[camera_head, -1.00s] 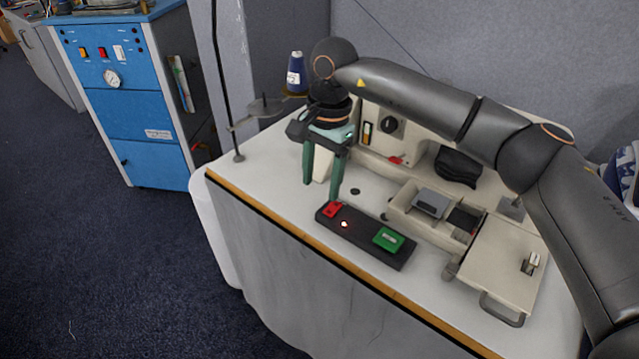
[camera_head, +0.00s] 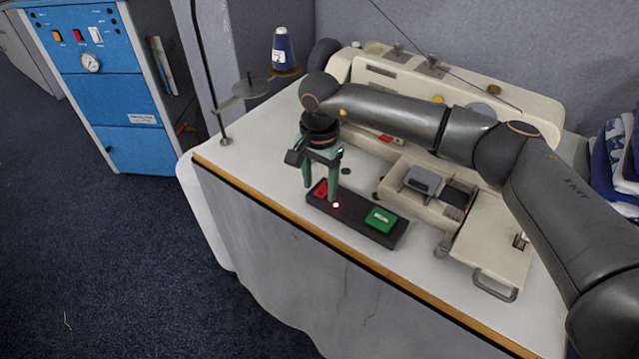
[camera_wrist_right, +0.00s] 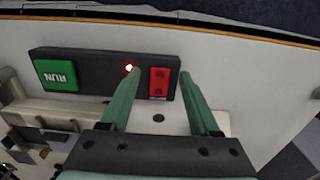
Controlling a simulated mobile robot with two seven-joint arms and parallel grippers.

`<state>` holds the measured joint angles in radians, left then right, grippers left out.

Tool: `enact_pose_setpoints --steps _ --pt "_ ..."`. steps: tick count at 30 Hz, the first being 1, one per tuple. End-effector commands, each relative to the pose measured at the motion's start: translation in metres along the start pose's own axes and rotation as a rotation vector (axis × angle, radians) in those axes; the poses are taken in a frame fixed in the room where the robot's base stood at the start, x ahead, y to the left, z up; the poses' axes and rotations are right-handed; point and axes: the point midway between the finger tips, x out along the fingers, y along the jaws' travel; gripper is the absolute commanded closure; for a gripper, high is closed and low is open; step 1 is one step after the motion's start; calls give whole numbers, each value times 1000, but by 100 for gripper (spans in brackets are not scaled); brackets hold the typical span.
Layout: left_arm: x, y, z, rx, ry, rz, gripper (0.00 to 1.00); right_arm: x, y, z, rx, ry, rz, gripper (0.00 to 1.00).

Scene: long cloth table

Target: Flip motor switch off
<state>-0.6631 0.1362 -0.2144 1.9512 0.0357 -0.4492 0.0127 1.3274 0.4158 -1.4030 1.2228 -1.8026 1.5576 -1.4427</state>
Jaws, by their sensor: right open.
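The motor switch is a dark panel (camera_head: 352,221) lying on the white table near its front edge. It has a red switch (camera_head: 320,189) at its left end, a small glowing red light (camera_head: 336,205), and a green RUN switch (camera_head: 381,220) at its right. The right wrist view also shows the red switch (camera_wrist_right: 159,82), the light (camera_wrist_right: 129,68) and the green RUN switch (camera_wrist_right: 56,75). My right gripper (camera_head: 320,193) is open, its green fingers pointing down over the red end. My left gripper is not in view.
A cream sewing machine (camera_head: 460,85) stands behind the panel, with its flat bed plate (camera_head: 490,250) at the right. A thread stand with a blue cone (camera_head: 283,50) is at the back left. Bare tabletop (camera_head: 255,150) lies left of the gripper.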

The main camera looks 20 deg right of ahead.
Motion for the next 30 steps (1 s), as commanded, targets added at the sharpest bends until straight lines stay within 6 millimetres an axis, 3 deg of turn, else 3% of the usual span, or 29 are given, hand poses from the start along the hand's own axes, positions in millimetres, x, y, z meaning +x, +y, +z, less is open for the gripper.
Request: enact_pose_setpoints --steps 11,27,30 --pt "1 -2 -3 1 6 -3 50 6 0 0 -1 0 -1 38" --pt "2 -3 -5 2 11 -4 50 6 0 0 -1 0 -1 98" --pt "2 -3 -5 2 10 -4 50 6 0 0 -1 0 -1 100"
